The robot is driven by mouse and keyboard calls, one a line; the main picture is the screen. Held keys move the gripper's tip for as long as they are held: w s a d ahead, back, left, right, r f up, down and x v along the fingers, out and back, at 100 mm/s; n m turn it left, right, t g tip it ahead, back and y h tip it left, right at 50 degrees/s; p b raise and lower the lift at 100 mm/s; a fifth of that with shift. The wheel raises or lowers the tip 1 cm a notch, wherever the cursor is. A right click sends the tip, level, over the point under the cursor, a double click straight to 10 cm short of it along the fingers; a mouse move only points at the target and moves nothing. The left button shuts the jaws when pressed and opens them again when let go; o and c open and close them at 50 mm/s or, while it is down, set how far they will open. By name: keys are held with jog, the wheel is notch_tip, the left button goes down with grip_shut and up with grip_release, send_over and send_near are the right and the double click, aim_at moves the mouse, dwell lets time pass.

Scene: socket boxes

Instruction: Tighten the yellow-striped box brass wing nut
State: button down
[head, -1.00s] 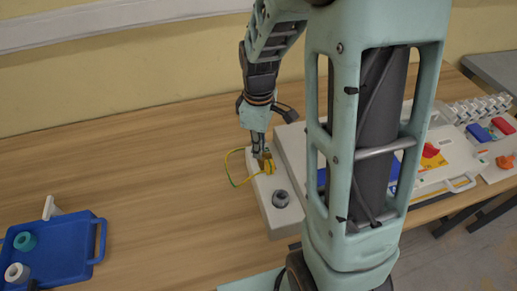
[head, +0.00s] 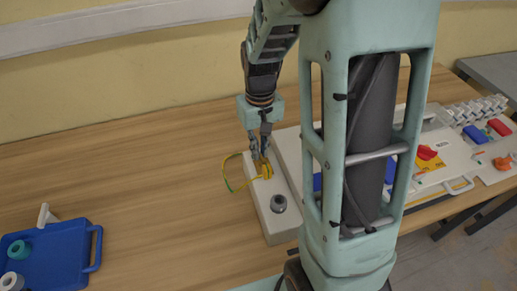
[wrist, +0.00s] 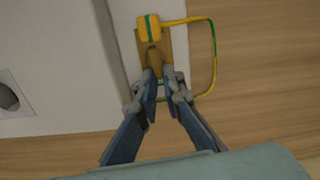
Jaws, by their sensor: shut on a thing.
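A narrow white box (head: 262,218) lies on the wooden table and carries a yellow-and-green striped cable end (head: 267,173) and a grey round knob. The yellow, green-striped end (wrist: 149,28) also shows at the top of the wrist view. Beside it is a brass-coloured piece (wrist: 152,55), apparently the wing nut, partly hidden by the fingertips. My gripper (head: 261,158) points down over the box at that brass piece and is shut on it. In the wrist view the two fingers (wrist: 162,82) sit at its near end; the exact contact is hard to see.
A thin yellow-green cable (wrist: 214,55) loops beside the box. A larger white panel (head: 290,146) with blue, red and orange fittings stands close to the right. A blue tray (head: 62,258) with ring-shaped parts is at front left. The table's left middle is clear.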

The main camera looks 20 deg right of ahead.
jog(key=shift+d+m, duration=0.1)
jog(key=shift+m, duration=0.5)
jog(key=shift+r, duration=0.1)
jog(key=c, duration=2.3)
grip_release()
jog(key=shift+c, duration=0.2)
notch_tip(320, 180, up, 12)
jog(key=shift+w+d, duration=0.1)
